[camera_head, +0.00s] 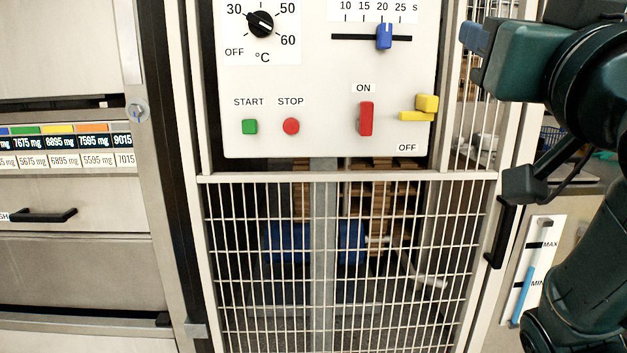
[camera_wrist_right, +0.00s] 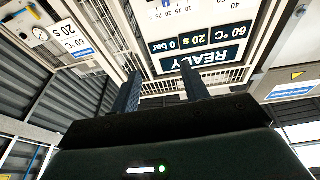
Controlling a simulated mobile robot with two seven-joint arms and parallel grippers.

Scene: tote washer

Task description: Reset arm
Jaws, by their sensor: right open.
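My right arm comes in from the right edge in the head view. Its gripper (camera_head: 471,38) is at the upper right, in front of the cage frame and right of the control panel (camera_head: 290,84). In the right wrist view the two dark fingers of my right gripper (camera_wrist_right: 160,90) stand apart with nothing between them. My left arm and gripper are in neither view.
The panel carries a dial (camera_head: 261,24), blue slider (camera_head: 384,36), green START button (camera_head: 250,126), red STOP button (camera_head: 291,126), red switch (camera_head: 366,119) and yellow lever (camera_head: 420,107). A mesh door (camera_head: 345,176) is below. The wrist view shows an upside-down READY display (camera_wrist_right: 203,57).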

